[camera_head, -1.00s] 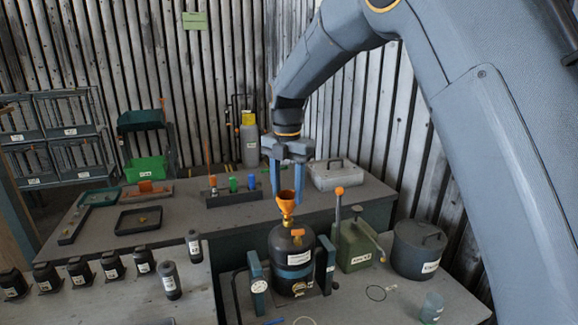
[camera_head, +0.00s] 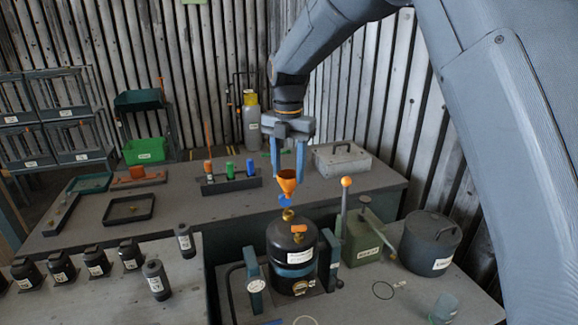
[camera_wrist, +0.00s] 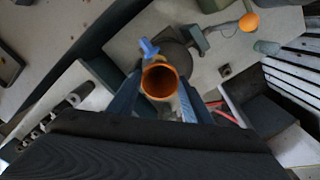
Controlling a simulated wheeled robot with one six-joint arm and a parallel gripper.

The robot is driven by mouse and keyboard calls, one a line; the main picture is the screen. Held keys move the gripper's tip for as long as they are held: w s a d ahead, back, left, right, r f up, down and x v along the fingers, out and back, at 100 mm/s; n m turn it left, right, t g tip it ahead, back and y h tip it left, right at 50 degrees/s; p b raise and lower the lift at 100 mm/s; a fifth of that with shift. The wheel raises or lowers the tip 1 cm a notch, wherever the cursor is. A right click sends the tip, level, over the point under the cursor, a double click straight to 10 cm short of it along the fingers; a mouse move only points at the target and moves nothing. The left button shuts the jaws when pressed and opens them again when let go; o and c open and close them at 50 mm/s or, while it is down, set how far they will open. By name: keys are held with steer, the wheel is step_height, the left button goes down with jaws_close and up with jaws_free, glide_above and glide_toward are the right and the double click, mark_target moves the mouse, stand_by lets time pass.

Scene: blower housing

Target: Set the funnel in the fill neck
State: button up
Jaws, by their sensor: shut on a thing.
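An orange funnel (camera_head: 287,184) is held mouth up, spout down, between the blue fingers of my gripper (camera_head: 288,174). In the wrist view its round mouth (camera_wrist: 160,82) sits between the fingers. Below it in the head view stands a black tank (camera_head: 291,240) with a brass-coloured fill neck (camera_head: 288,214) on top. The funnel is above the neck and apart from it. A small blue piece (camera_head: 284,201) shows between the spout and the neck; it also shows beside the funnel mouth in the wrist view (camera_wrist: 149,47). I cannot tell what it is attached to.
An orange valve handle (camera_head: 299,229) rises from the tank, and upright clamps (camera_head: 254,284) flank it. A green box with an orange-knobbed lever (camera_head: 346,182) and a grey lidded pot (camera_head: 430,243) stand at right. A grey toolbox (camera_head: 341,160) is behind.

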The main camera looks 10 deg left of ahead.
mark_target(289, 191)
steer(key=shift+f+b, duration=1.25)
steer(key=shift+f, duration=1)
steer(key=shift+r, duration=0.1)
steer(key=shift+f, duration=1.45)
stand_by(0.6)
stand_by(0.4)
steer(key=o, duration=1.4)
steer(key=shift+c, duration=0.2)
steer(key=shift+r+p, duration=2.1)
steer(key=shift+r, duration=1.4)
